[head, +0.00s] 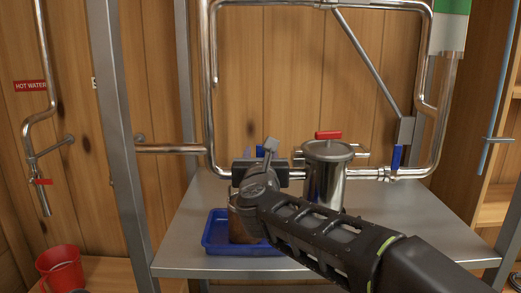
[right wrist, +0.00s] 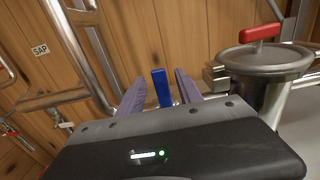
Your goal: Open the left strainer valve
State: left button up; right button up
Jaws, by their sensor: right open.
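The left strainer valve's blue handle (right wrist: 161,88) stands upright between the two purple-grey fingers of my right gripper (right wrist: 158,88) in the right wrist view. The fingers are apart, with a visible gap on each side of the handle. In the head view my right gripper (head: 262,156) is left of the steel strainer pot (head: 324,178), and it mostly hides the left valve and its pipe. The right valve's blue handle (head: 397,157) stands upright on the pipe right of the pot. My left gripper is not in view.
The strainer pot has a red lid handle (head: 328,135). A blue tray (head: 214,238) lies on the steel table (head: 182,257), below my gripper. Steel pipes (head: 212,100) rise at both sides. A red bucket (head: 58,266) is at the lower left, below a hot water pipe (head: 41,70).

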jog(key=shift+w, duration=1.1)
jog(key=shift+c, duration=0.3)
grip_shut()
